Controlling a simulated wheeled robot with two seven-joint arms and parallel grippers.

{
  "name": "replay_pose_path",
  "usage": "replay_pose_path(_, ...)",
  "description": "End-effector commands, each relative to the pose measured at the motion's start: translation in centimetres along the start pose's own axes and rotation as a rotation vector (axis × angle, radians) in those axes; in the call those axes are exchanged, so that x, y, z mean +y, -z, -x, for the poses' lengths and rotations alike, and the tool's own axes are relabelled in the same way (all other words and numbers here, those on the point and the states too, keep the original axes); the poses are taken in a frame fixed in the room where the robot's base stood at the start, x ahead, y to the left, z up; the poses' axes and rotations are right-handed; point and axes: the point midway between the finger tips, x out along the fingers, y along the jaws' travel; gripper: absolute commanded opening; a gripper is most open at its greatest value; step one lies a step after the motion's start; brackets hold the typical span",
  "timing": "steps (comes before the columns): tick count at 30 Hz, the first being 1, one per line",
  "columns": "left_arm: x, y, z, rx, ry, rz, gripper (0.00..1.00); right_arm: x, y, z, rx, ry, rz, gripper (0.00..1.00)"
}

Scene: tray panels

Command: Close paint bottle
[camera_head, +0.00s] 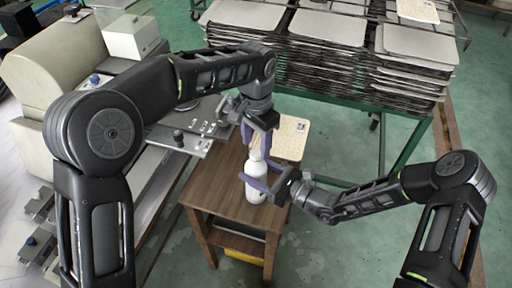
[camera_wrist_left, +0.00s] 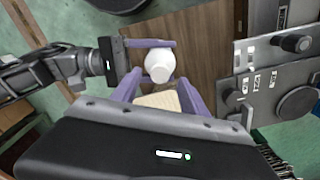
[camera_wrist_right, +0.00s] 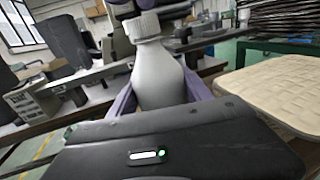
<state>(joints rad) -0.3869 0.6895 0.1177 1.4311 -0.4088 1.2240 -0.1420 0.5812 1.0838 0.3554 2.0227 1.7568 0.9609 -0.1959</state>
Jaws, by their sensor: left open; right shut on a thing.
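A white paint bottle (camera_head: 256,183) stands upright on the small wooden table. My right gripper (camera_head: 249,168) comes from the right and is shut on the bottle's body. The bottle also shows between the right fingers in the right wrist view (camera_wrist_right: 160,78). A white ribbed cap (camera_wrist_right: 142,27) sits at the top of the bottle's neck; how far it is screwed down I cannot tell. My left gripper (camera_head: 256,147) points down from above, open, its fingers on either side of the cap. The left wrist view looks down on the cap (camera_wrist_left: 160,75) between those fingers, with no clear contact.
The wooden table (camera_head: 215,180) has bare top to the left of the bottle. A cream quilted pad (camera_wrist_right: 275,90) lies behind the bottle. A metal machine plate (camera_head: 185,145) stands close on the left. Stacked tray panels (camera_head: 335,75) on a green frame stand behind.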

Motion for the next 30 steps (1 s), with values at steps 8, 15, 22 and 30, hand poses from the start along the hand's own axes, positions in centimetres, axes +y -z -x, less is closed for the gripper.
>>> replay_pose_path(8,0.0,0.1,4.1,0.003,0.000,0.000,0.52,0.0,0.0,0.0,0.000,0.000,0.000,0.00)
replay_pose_path(15,0.0,0.0,4.8,0.001,-0.001,-0.001,0.52,0.0,0.0,0.0,0.000,0.000,0.000,0.00)
replay_pose_path(22,0.0,0.0,4.8,0.001,-0.001,0.000,0.52,0.0,0.0,0.0,0.000,0.000,0.000,0.66)
replay_pose_path(30,0.0,0.0,4.8,0.001,0.000,0.000,0.52,0.0,0.0,0.0,0.000,0.000,0.000,0.83)
